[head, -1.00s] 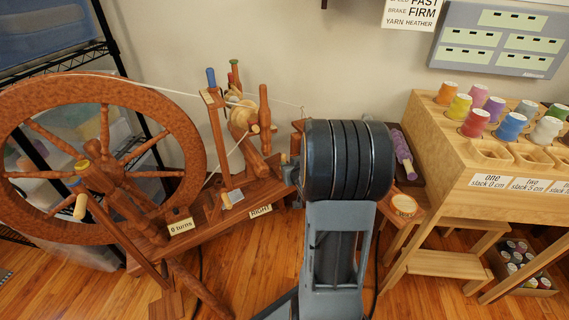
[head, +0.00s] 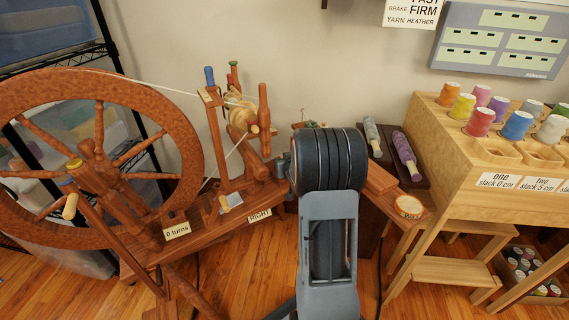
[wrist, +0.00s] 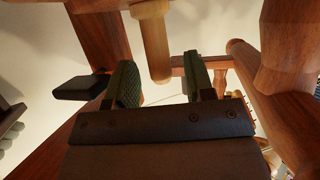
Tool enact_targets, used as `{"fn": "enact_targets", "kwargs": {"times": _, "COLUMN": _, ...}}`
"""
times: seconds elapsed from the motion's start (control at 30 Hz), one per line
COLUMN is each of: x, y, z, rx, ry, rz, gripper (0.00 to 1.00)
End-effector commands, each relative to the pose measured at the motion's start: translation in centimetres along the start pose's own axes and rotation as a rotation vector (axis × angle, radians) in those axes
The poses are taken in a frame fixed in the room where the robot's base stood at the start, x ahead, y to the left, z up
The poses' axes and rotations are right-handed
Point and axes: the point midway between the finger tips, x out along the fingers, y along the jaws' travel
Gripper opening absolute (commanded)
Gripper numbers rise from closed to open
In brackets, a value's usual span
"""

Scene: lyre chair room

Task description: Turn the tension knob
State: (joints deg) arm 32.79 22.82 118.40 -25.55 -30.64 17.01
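The wooden spinning wheel (head: 187,120) stands at left in the head view, with its upright posts and bobbin (head: 240,112) at its right end. I cannot make out the tension knob for certain; my arm covers part of that end. In the wrist view my gripper (wrist: 161,82) is open, its two green-lined fingers apart. A round-ended wooden peg (wrist: 155,48) shows between and beyond the fingers; I see no contact, and cannot tell whether it is the knob. My gripper is hidden in the head view.
A "0 turns" card (head: 177,231) and a "RIGHT" card (head: 259,215) are on the wheel's base. At right stands a wooden thread stand (head: 450,150) with colored spools. Grey and purple spindles (head: 405,155) lie beside my arm. Thick wooden parts (wrist: 280,80) crowd the wrist view.

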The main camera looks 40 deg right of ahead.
Motion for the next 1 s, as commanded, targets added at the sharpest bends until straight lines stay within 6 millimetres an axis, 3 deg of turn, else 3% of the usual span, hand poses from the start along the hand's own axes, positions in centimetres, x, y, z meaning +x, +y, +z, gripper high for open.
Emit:
{"fn": "enact_targets", "kwargs": {"times": 0.07, "x": -0.01, "y": -0.01, "z": 0.00, "rx": 0.000, "ry": 0.000, "rz": 0.000, "gripper": 0.42}}
{"fn": "enact_targets", "kwargs": {"times": 0.5, "x": -0.03, "y": 0.00, "z": 0.00, "rx": 0.000, "ry": 0.000, "rz": 0.000, "gripper": 0.00}}
{"fn": "enact_targets", "kwargs": {"times": 1.0, "x": -0.12, "y": 0.54, "z": -0.61, "rx": -0.087, "ry": 0.000, "rz": -0.203, "gripper": 0.00}}
